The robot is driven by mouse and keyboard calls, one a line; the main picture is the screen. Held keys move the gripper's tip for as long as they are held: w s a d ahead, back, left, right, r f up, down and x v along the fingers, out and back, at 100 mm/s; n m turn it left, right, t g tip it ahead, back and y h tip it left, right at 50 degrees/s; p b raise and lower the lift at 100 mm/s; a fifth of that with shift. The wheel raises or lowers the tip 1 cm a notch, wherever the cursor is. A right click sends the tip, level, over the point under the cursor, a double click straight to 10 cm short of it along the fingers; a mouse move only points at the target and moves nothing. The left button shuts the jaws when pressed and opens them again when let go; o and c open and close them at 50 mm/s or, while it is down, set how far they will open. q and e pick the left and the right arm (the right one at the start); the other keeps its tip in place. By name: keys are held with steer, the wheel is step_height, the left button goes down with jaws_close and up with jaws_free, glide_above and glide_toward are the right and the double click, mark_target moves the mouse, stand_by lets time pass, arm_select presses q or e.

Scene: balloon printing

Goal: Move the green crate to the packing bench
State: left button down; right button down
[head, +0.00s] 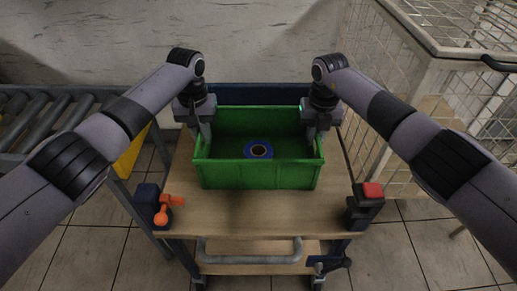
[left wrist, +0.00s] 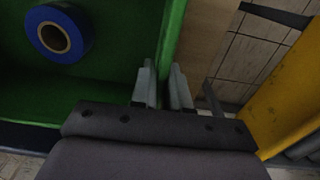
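The green crate (head: 258,176) sits upright over a wooden-topped trolley (head: 262,212); I cannot tell whether its base touches the top. A blue roll with a tan core (head: 258,149) lies inside, also in the left wrist view (left wrist: 58,33). My left gripper (head: 205,132) is at the crate's left wall. In the left wrist view its fingers (left wrist: 163,88) are closed around that wall, one inside and one outside. My right gripper (head: 317,133) is at the right wall; its finger gap is not clear. No packing bench is identifiable in view.
A roller conveyor (head: 40,122) stands at the left, beside a yellow panel (head: 131,155). The trolley has a grey front handle (head: 250,258), an orange-and-dark fitting (head: 164,209) at front left and a red-topped block (head: 371,191) at front right. A wire-mesh cage (head: 390,60) stands at the right.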

arm_select(q)
steer(key=shift+r, duration=0.25)
arm_select(e)
steer(key=shift+r, duration=0.2)
